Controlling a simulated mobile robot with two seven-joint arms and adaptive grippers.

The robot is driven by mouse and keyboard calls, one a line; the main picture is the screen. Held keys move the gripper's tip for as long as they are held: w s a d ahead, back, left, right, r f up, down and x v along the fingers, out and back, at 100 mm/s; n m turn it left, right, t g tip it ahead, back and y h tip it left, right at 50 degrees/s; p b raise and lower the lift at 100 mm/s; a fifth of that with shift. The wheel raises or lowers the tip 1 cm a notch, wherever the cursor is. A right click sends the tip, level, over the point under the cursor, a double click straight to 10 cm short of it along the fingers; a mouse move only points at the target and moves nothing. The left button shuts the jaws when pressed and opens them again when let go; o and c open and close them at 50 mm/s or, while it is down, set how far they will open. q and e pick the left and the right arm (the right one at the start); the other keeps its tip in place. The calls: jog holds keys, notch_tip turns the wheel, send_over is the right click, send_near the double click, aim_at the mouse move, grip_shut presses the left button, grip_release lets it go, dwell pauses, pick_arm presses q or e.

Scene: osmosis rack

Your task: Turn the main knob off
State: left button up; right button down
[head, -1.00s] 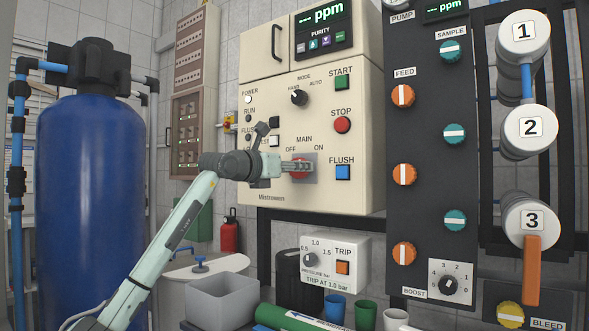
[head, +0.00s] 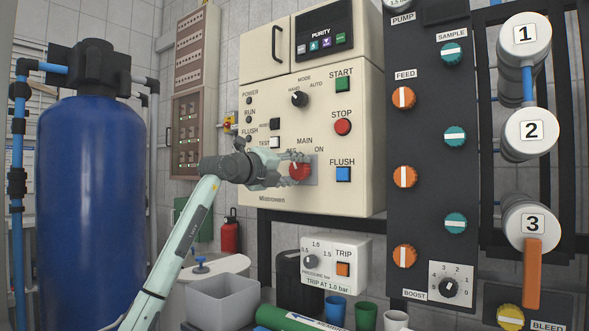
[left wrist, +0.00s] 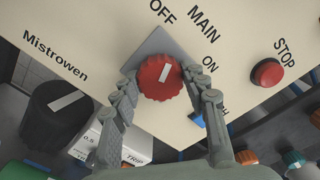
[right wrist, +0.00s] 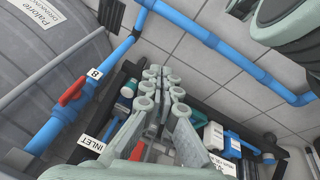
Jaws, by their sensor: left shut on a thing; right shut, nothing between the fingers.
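The main knob (head: 300,171) is a red round knob on a grey plate, low on the cream panel (head: 330,195). My left gripper (head: 292,169) is at the knob. Its two fingers (left wrist: 164,92) stand on either side of the knob and are shut on it. The OFF label is partly hidden by my gripper in the head view. My right gripper (right wrist: 163,85) is shut and empty, seen only in the right wrist view.
The red STOP button (head: 342,127) and blue FLUSH button (head: 343,174) are close to the right of the knob. A trip box (head: 335,262) is below the panel. Blue pipes (right wrist: 215,40) and a red-handled valve (right wrist: 72,92) are near my right gripper.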

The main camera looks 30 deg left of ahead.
pick_arm(q)
jog(key=n, duration=0.3)
jog(key=shift+p, duration=0.3)
jog(key=shift+n, duration=0.9)
pick_arm(e)
jog(key=shift+w+a+f, duration=0.1)
jog(key=shift+w+f, duration=0.2)
jog(key=shift+f, duration=0.4)
jog(key=shift+w+f, duration=0.25)
jog(key=shift+f, duration=0.4)
pick_arm(q)
jog(key=o, duration=1.2)
jog(key=shift+c, duration=0.2)
jog(key=s+a, duration=0.1)
jog(key=s, duration=0.6)
jog(key=shift+s, duration=0.2)
